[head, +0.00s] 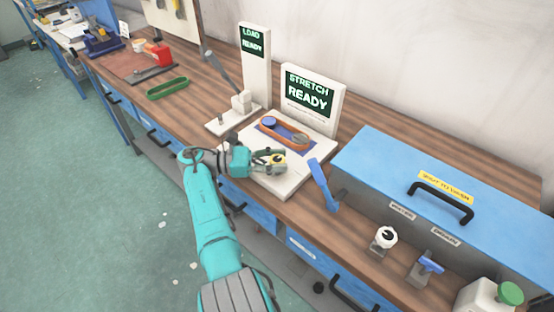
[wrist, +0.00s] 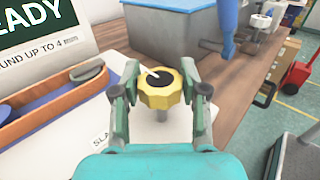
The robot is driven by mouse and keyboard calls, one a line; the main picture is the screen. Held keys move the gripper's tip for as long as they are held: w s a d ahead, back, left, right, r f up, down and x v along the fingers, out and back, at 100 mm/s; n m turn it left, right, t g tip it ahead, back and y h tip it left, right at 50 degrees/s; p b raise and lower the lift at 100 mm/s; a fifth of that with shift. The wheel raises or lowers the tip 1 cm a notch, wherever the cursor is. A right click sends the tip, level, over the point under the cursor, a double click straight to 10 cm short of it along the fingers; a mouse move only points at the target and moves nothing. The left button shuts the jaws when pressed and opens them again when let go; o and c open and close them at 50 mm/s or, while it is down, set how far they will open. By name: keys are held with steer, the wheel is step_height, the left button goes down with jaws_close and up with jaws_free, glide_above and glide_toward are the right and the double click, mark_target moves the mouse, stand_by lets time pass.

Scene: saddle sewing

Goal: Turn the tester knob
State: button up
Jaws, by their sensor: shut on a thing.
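The tester knob (wrist: 160,91) is a yellow, scalloped knob with a black top and a white pointer line, standing on a grey stem. In the wrist view my gripper (wrist: 161,99) has its fingers on both sides of the knob, shut on it. In the head view my gripper (head: 277,158) is at the front of the white stretch tester (head: 272,183), and its fingers partly hide the knob. The tester's screen (head: 308,92) reads "STRETCH READY". A brown strap (head: 291,133) lies around blue posts in the tester's blue recess.
A blue lever (head: 323,184) stands right of the tester, close to my gripper. A load tester (head: 256,65) reading "LOAD READY" is behind left. A blue cabinet (head: 440,170) with a black handle fills the right. A green strap (head: 167,88) lies on the bench at left.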

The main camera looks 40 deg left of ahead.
mark_target(277, 159)
steer(key=o, duration=1.2)
steer(key=shift+c, duration=0.2)
steer(key=shift+r, duration=0.1)
step_height(277, 159, up, 10)
steer(key=shift+f, duration=0.15)
